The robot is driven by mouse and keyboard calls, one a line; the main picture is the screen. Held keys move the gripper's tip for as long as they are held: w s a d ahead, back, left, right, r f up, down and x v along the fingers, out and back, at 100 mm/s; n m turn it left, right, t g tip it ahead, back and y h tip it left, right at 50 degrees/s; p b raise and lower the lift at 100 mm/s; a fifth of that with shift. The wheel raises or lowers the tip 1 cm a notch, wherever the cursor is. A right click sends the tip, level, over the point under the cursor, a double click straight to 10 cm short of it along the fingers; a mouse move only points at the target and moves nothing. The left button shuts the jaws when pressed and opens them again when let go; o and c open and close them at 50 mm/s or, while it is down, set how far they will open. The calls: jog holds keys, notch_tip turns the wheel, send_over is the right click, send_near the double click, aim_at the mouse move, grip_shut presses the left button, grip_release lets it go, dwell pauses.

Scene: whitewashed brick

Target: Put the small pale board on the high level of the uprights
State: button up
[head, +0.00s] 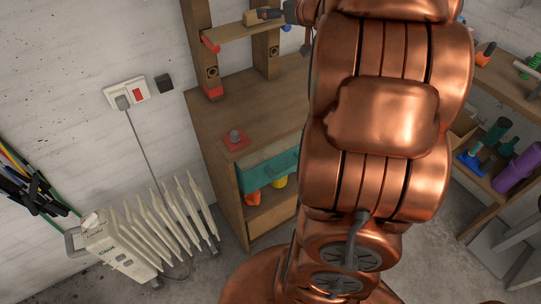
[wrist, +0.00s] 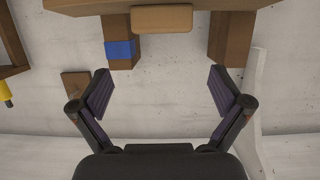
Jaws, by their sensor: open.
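A pale wooden board (head: 233,33) spans the two wooden uprights (head: 199,62) in the head view, level and above the cabinet top. A small tan block (head: 252,18) sits on it at mid-length; I cannot tell if it is fixed to the board. My gripper (head: 268,13) is beside this block, partly hidden by my arm. In the wrist view the board (wrist: 90,5) and block (wrist: 161,18) are at the top edge, beyond the fingertips. My gripper (wrist: 161,85) is open, with nothing between its fingers. One upright (wrist: 123,51) carries a blue band.
The uprights stand on a wooden cabinet (head: 215,112) with a teal drawer (head: 268,171) and a small red item (head: 236,138) on top. A white heater (head: 135,235) stands at left. A shelf (head: 510,82) with tools is at right. My arm hides the middle.

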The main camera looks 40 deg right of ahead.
jog(key=s+a+f+g, duration=0.5)
jog(key=s+a, duration=0.5)
jog(key=s, duration=0.2)
jog(key=s+a+f+g+y, duration=0.1)
jog(key=s+a+f+g, duration=0.5)
jog(key=s+a, duration=0.4)
jog(key=s+a+f+n+g, duration=0.1)
jog(key=s+a+f+g, duration=0.4)
jog(key=s+a, duration=0.5)
jog(key=s+f, duration=0.1)
jog(key=s, duration=0.3)
jog(key=shift+a+f+y, duration=0.2)
jog(key=shift+a+y, duration=0.05)
jog(key=shift+y, duration=0.05)
jog(key=shift+s, duration=0.1)
